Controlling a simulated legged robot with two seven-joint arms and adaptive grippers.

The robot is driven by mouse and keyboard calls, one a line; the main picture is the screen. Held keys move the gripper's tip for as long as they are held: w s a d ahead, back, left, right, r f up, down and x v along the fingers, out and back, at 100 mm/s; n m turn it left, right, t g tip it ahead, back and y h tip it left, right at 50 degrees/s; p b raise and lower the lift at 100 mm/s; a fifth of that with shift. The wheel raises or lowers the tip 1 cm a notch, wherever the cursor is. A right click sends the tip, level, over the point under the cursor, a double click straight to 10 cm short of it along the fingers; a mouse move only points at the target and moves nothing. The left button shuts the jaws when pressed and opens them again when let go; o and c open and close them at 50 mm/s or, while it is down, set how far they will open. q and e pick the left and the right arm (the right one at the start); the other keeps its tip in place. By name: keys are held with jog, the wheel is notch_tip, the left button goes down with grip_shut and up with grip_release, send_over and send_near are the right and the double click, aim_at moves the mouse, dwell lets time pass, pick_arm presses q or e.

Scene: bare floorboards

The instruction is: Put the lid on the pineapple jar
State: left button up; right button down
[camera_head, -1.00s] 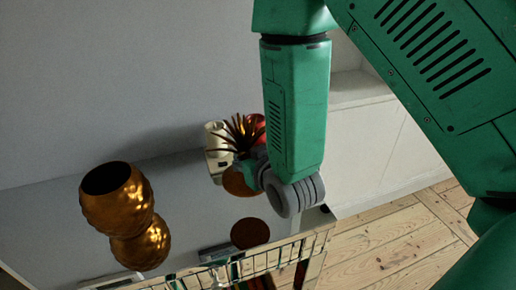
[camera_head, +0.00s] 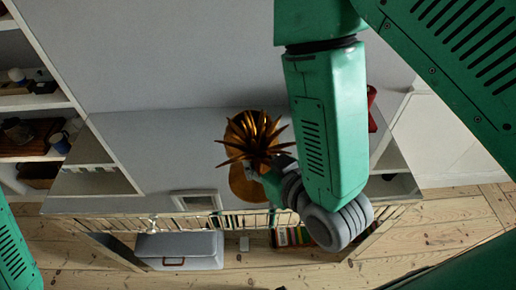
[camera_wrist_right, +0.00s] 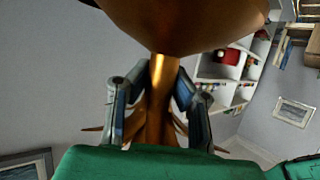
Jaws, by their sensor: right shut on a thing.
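The golden pineapple lid (camera_head: 255,138), with spiky bronze leaves, is over the glossy grey top (camera_head: 150,135) in the head view. My right gripper (camera_head: 268,176) reaches it from the right. In the right wrist view its two fingers (camera_wrist_right: 158,92) are shut on the lid's narrow golden neck, with the wide golden part (camera_wrist_right: 175,25) filling the top of the picture. More gold (camera_head: 243,186) shows below the leaves in the head view; I cannot tell whether it is the jar, the lid or a reflection. The jar is not clearly distinguishable. My left gripper is out of view.
A white shelf unit (camera_head: 62,85) with small items stands at the left. A wire rail and a row of books (camera_head: 290,236) run along the front. A grey case (camera_head: 180,248) is near the front. A red object (camera_head: 372,108) is partly behind my right arm.

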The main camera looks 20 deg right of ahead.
jog(key=shift+a, duration=0.4)
jog(key=shift+w+a, duration=0.1)
jog(key=shift+w, duration=0.6)
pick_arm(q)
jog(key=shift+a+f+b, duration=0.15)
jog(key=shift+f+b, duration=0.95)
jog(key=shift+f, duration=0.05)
pick_arm(e)
jog(key=w+d+f, duration=0.1)
jog(key=w+d, duration=0.2)
jog(key=w, duration=0.6)
jog(key=w+d+f, duration=0.1)
jog(key=w+d, duration=0.1)
jog(key=w, duration=0.7)
jog(key=shift+d, duration=0.4)
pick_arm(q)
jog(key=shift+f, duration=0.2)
pick_arm(e)
jog(key=shift+s+f, duration=0.1)
jog(key=shift+f, duration=0.35)
